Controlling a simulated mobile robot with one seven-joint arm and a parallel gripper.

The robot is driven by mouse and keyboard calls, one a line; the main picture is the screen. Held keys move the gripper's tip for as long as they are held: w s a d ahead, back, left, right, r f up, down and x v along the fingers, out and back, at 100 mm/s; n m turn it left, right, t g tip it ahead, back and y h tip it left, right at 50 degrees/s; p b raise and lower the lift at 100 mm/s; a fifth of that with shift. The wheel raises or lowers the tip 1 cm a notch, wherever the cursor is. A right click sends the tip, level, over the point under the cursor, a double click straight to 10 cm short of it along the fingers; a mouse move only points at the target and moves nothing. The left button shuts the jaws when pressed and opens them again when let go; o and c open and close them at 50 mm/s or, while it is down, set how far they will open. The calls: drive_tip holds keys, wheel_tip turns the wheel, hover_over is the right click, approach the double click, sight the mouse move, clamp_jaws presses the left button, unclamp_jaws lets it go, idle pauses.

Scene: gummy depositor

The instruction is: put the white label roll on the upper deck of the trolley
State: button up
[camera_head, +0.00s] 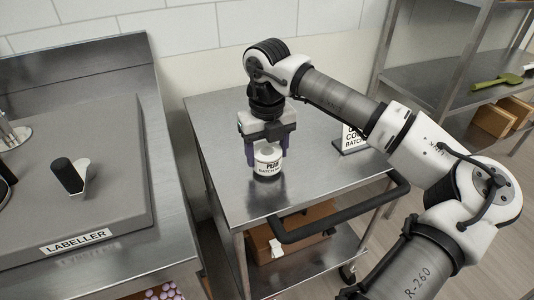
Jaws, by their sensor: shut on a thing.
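The white label roll (267,165) is a short white cylinder with dark print, of which "PEAR" and "BATCH" can be read. My gripper (265,148) points down over the trolley and is shut on the roll, with a finger at each side. The roll is upright over the left-middle part of the trolley's upper deck (225,115), a bare steel sheet. Its base is at or very near the deck; I cannot tell whether it touches. The gripper hides the top of the roll.
A sign (352,139) stands on the deck at the right, partly behind my arm. A black handle (340,218) runs along the trolley's front. The labeller bench (175,220) is at the left, and a steel shelf rack (430,75) is at the back right.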

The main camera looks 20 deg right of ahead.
drive_tip(key=shift+f, duration=0.55)
drive_tip(key=shift+f, duration=0.2)
drive_tip(key=o, duration=1.4)
drive_tip(key=shift+r, duration=0.1)
wheel_tip(320, 180, up, 12)
drive_tip(key=shift+r, duration=0.1)
